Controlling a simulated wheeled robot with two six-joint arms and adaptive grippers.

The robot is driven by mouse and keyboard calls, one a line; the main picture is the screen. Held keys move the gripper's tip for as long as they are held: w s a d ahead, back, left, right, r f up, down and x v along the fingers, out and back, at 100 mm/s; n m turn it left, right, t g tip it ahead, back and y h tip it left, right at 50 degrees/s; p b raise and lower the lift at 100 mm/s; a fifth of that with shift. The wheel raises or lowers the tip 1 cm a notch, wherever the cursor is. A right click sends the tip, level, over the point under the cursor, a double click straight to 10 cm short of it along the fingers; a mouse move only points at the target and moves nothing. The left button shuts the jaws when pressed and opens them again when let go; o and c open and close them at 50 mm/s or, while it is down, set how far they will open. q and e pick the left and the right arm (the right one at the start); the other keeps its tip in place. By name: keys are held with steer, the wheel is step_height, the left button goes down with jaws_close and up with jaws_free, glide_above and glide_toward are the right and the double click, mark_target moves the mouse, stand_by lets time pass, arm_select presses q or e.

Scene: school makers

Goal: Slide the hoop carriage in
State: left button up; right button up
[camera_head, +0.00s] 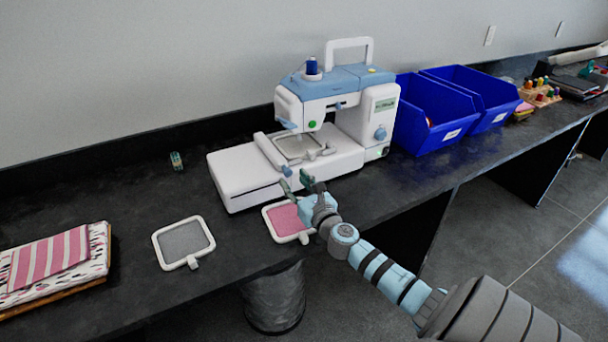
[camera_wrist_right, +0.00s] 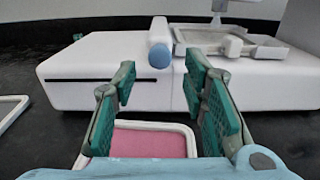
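The white embroidery machine (camera_head: 350,115) with a blue top stands on the dark bench. Its hoop carriage (camera_head: 270,152), a white bar with a blue rounded end, lies across the flat white bed (camera_head: 235,178). In the right wrist view the carriage (camera_wrist_right: 160,38) stands ahead of my gripper, its blue end facing me. A grey hoop (camera_head: 297,146) sits to its right under the needle head. My right gripper (camera_head: 296,182) is open and empty in front of the bed, its green-padded fingers (camera_wrist_right: 163,78) apart and not touching the carriage. My left gripper is out of view.
A hoop with pink fabric (camera_head: 286,219) lies below my right gripper; a hoop with grey fabric (camera_head: 184,241) lies left of it. Folded fabrics (camera_head: 55,262) are at far left. Blue bins (camera_head: 432,112) stand right of the machine. A small spool (camera_head: 177,161) is behind.

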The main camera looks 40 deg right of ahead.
steer(key=v, duration=0.9)
